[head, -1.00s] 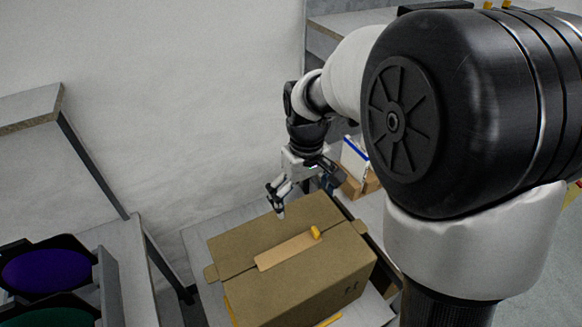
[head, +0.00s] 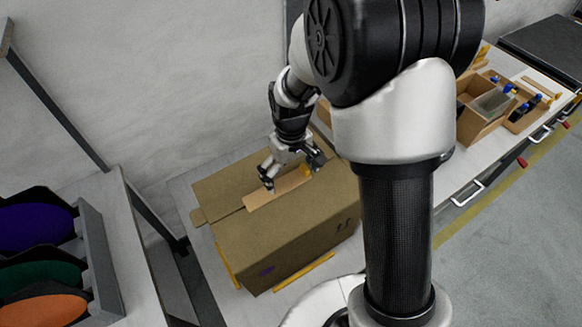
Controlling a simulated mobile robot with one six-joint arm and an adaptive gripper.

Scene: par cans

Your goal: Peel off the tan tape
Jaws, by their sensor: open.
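A closed brown cardboard box (head: 290,235) stands on a light table. A strip of tan tape (head: 262,198) lies along the seam on its top, with a small yellow-orange tab (head: 307,171) at its right end. My gripper (head: 288,180) is open and empty, pointing down over the tape. In this view its fingers overlap the strip; I cannot tell whether they touch it. Part of the tape and the tab's surroundings are hidden behind the gripper.
Yellow strips (head: 303,272) lie along the box's base. Par cans with purple (head: 30,228), green and orange (head: 40,308) lenses stand at the left. At the right, a bench holds open cardboard boxes (head: 487,108). My arm blocks the middle.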

